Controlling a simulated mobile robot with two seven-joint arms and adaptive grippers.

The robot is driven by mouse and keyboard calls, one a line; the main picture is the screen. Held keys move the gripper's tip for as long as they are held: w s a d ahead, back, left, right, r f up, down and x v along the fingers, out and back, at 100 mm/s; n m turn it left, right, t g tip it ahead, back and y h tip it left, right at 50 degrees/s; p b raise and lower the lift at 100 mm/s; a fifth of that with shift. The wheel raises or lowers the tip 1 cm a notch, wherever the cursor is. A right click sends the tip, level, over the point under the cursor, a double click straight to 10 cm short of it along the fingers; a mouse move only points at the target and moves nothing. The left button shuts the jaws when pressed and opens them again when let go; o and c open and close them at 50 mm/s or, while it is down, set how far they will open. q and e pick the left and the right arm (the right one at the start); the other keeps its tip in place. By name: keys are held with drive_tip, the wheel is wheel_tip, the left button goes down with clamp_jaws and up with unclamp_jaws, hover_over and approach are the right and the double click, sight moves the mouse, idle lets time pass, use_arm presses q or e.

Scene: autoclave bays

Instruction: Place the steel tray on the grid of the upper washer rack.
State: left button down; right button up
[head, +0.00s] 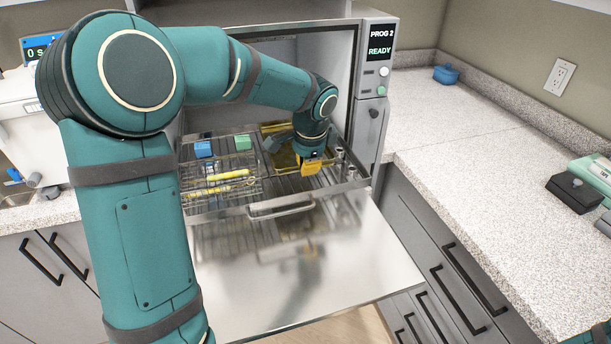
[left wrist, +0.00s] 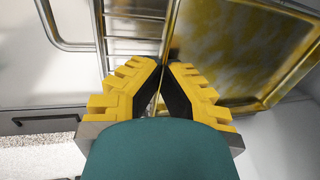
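The steel tray (head: 283,158) shows as a shiny, yellow-reflecting pan on the right part of the pulled-out washer rack (head: 232,213), partly hidden by my left arm. In the left wrist view the tray (left wrist: 235,48) fills the upper right. My left gripper (head: 312,168) points down at the tray's near side. Its yellow fingers (left wrist: 165,70) are close together, with the tray's rim running between their tips. I cannot tell whether the tray rests fully on the grid.
A wire basket (head: 218,190) with yellow instruments sits on the rack's left. A blue block (head: 203,148) and a green block (head: 243,142) are behind it. Small metal cups (head: 345,168) stand at right. The washer door (head: 300,275) is open below. The right counter (head: 470,150) is mostly clear.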

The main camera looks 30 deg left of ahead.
sight(306, 180)
use_arm(q)
drive_tip(key=x, duration=0.3)
drive_tip(key=shift+s+d, duration=0.2)
drive_tip(key=shift+d, duration=0.05)
drive_tip(key=c, duration=1.1)
unclamp_jaws()
drive_tip(key=shift+c, duration=0.2)
drive_tip(key=p+v, duration=0.2)
drive_tip(key=v, duration=1)
